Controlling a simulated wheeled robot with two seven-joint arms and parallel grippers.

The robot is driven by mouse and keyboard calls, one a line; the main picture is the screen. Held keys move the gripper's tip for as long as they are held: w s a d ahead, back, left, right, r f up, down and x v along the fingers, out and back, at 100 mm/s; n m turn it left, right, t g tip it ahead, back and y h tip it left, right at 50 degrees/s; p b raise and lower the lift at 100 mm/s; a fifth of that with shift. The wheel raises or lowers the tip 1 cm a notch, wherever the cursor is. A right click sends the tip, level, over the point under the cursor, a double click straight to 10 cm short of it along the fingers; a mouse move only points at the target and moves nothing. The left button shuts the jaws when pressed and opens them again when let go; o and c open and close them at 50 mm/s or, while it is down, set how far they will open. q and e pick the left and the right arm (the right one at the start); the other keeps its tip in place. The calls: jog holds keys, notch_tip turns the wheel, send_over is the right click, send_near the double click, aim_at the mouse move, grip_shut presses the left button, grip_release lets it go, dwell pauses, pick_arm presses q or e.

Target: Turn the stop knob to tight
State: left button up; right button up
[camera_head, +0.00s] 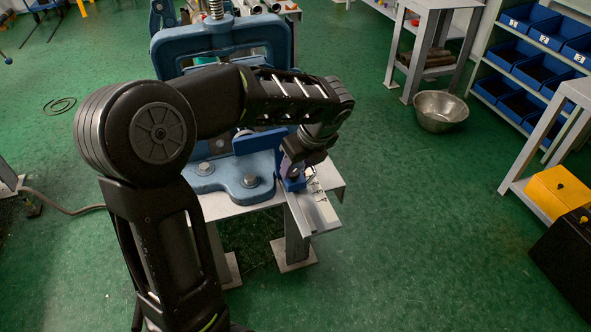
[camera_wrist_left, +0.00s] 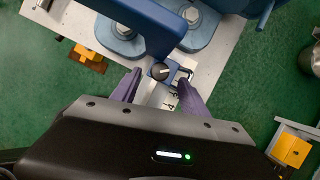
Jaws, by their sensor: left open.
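The black round stop knob (camera_wrist_left: 159,72) sits on a small blue stop block in the left wrist view. The block (camera_head: 293,184) rides on a grey rail (camera_head: 318,212) with dark scale marks, at the vise's right side in the head view. My left gripper (camera_wrist_left: 157,90) is open. Its two fingers stand apart on either side of the rail and reach up beside the knob; whether either touches the block I cannot tell. In the head view the left gripper (camera_head: 304,172) is just above the block and hides the knob. My right gripper is not in view.
The large blue pipe vise (camera_head: 225,39) is bolted to a grey bench (camera_head: 238,207). A blue plate (camera_wrist_left: 150,22) stands close beyond the knob in the wrist view. A metal bowl (camera_head: 440,111), blue bins (camera_head: 530,18) and a yellow box (camera_head: 557,191) are off to the right.

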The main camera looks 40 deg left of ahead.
aim_at(294, 173)
pick_arm(q)
jog(key=shift+x, duration=1.5)
jog(key=shift+c, duration=0.4)
grip_shut()
